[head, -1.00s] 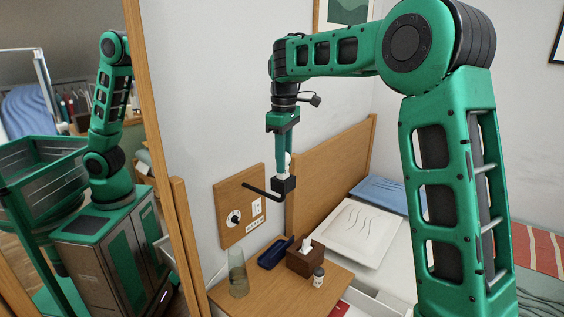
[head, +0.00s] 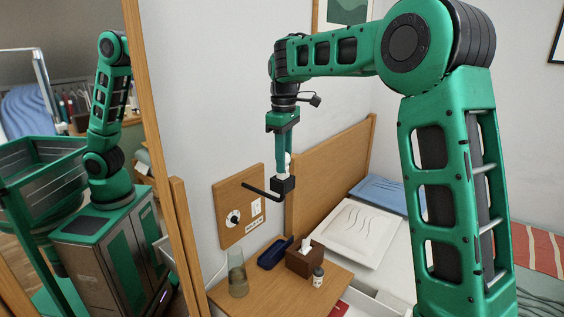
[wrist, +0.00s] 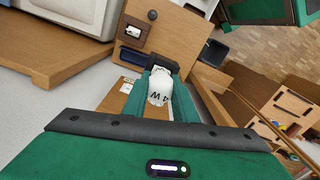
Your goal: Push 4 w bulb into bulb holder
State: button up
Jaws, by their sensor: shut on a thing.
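My gripper (head: 284,165) points straight down and is shut on the white bulb (wrist: 157,86), whose printed "4 W" reads in the wrist view. In the head view the bulb (head: 288,160) shows only as a little white at the fingers. The black bulb holder (head: 284,185) sits on a bent black arm from the wall board (head: 240,222), directly under the fingertips. In the wrist view the holder (wrist: 163,64) is at the bulb's far end, and they appear to meet. The bulb's base is hidden, so how deep it sits cannot be told.
Below is a wooden nightstand (head: 258,299) with a glass (head: 238,280), a blue tray (head: 275,254), a tissue box (head: 304,262) and a small bottle (head: 318,277). The bed headboard (head: 335,180) stands to the right, a mirror to the left. Air around the holder is clear.

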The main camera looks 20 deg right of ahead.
jog(key=shift+f, duration=0.6)
jog(key=o, duration=1.1)
notch_tip(320, 180, up, 11)
jog(key=shift+w+f, duration=0.1)
jog(key=shift+f, duration=0.05)
